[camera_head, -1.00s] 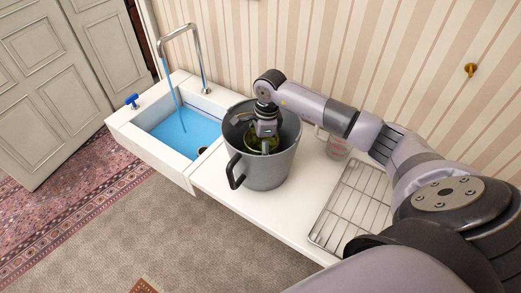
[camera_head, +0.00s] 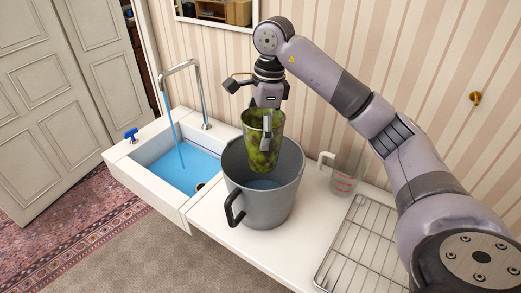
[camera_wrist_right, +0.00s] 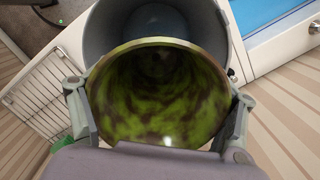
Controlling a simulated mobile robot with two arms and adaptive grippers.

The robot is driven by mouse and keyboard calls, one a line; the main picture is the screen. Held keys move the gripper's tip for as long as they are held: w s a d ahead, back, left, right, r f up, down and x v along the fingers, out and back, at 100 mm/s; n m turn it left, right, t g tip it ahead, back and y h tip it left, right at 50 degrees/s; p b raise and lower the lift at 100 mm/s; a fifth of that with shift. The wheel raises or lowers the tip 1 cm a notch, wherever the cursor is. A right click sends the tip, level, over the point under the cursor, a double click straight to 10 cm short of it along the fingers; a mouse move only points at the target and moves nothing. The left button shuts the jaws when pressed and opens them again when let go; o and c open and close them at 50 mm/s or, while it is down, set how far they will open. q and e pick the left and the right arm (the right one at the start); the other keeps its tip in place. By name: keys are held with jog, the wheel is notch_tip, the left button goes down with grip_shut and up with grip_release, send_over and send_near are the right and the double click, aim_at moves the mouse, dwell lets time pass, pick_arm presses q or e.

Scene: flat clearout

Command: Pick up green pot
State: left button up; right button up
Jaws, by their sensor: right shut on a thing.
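The green pot (camera_head: 259,147), mottled green and brown, is held upright in my right gripper (camera_head: 266,122) above the grey bucket (camera_head: 264,198). Its lower part shows in front of the bucket's far rim. In the right wrist view the pot (camera_wrist_right: 160,95) is seen from above, open and dark inside, with a finger of my right gripper (camera_wrist_right: 160,122) on each side of it. The grey bucket (camera_wrist_right: 150,22) shows below the pot there. My left gripper is not in view.
The bucket, with something bluish at its bottom, stands on a white counter (camera_head: 275,245). A sink (camera_head: 180,165) with blue water and a running tap (camera_head: 200,90) is to its left. A measuring cup (camera_head: 343,176) and a wire rack (camera_head: 365,245) are to its right.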

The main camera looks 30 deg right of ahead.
jog(key=shift+r, duration=0.9)
notch_tip(320, 180, up, 5)
jog(key=p, duration=0.5)
jog(key=shift+f, duration=0.15)
